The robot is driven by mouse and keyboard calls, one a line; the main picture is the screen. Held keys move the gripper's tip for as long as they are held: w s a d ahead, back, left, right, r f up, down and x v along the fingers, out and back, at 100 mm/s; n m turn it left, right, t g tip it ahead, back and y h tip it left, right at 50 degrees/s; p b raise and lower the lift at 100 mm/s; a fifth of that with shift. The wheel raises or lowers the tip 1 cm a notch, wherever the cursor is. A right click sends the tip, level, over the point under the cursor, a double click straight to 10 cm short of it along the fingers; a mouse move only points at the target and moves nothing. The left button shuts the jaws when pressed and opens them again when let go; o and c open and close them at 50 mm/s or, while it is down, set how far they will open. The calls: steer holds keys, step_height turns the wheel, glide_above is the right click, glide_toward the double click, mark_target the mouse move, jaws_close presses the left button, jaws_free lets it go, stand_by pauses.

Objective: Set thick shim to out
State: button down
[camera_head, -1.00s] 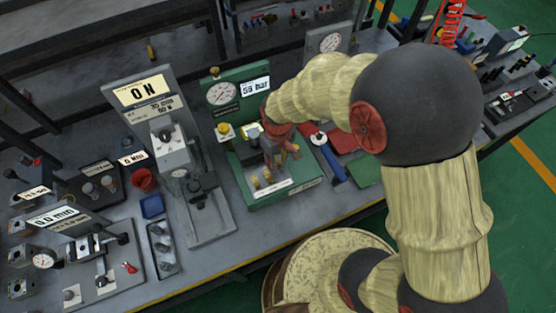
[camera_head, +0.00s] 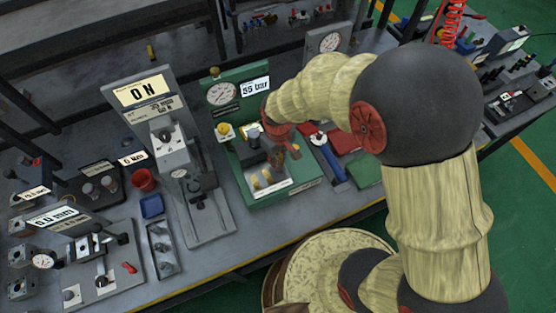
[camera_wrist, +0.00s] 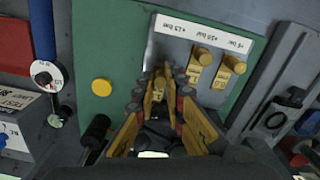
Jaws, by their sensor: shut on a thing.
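The green test stand (camera_head: 228,155) stands on the bench in the head view, with a dial gauge (camera_head: 221,93) and a display reading about 55 bar (camera_head: 255,87). In the wrist view its light label plate (camera_wrist: 205,38) carries bar markings above three brass shim tabs. Two tabs, the middle one (camera_wrist: 200,65) and the right one (camera_wrist: 228,72), stand free. My gripper (camera_wrist: 160,104) is shut on the left brass tab (camera_wrist: 158,86), its yellow fingers on either side. The tab's lower part is hidden. Which tab is the thick shim is not legible.
A yellow knob (camera_wrist: 101,87) and a dark cylinder (camera_wrist: 97,130) sit left of the fingers in the wrist view. A grey press stand (camera_head: 205,195) is close on the left in the head view. A blue-handled tool (camera_head: 333,162) lies right of the green stand.

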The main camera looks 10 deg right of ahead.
mark_target(283, 178)
steer(key=s, duration=0.2)
steer(key=s+d+p, duration=0.1)
steer(key=s, duration=0.1)
steer(key=shift+r, duration=0.1)
steer(key=shift+s, duration=0.15)
steer(key=c, duration=2.1)
jaws_free()
steer(key=shift+s, duration=0.1)
steer(key=shift+o, duration=1.4)
steer(key=shift+d, duration=0.1)
